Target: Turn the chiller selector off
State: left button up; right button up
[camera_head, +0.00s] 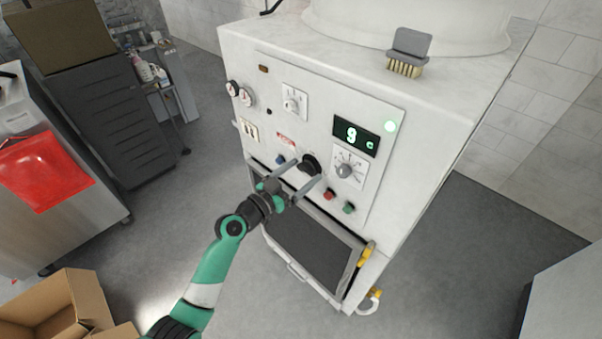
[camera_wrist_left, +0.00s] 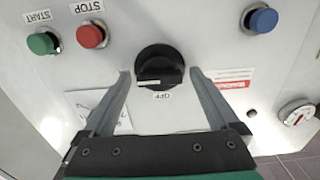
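A black rotary knob (camera_head: 312,163) sits low on the white front panel, and it fills the middle of the left wrist view (camera_wrist_left: 158,62). It looks like the chiller selector. A white mark lies near its lower left edge in the wrist view, running roughly sideways. A small label, perhaps OFF, shows upside down below it there. My left gripper (camera_head: 303,171) is open, with its two fingers (camera_wrist_left: 160,76) on either side of the knob's lower part. I cannot tell whether they touch it. My right gripper is not in view.
A red button (camera_wrist_left: 91,36), green button (camera_wrist_left: 43,43) and blue button (camera_wrist_left: 260,20) flank the knob. A grey dial (camera_head: 345,170) sits below a display (camera_head: 356,138) reading 9 C. A dark glass door (camera_head: 310,247) is below.

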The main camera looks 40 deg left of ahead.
pick_arm(q)
jog(key=c, duration=1.2)
jog(key=shift+n, duration=0.4)
jog(key=n, duration=0.2)
jog(key=shift+n, duration=0.4)
jog(key=n+p, duration=0.1)
jog(key=n, duration=0.3)
jog(key=shift+n, duration=0.3)
jog(key=n+p, duration=0.1)
jog(key=n, duration=0.3)
jog(key=shift+n, duration=0.3)
jog(key=n+p, duration=0.1)
jog(key=n, duration=0.4)
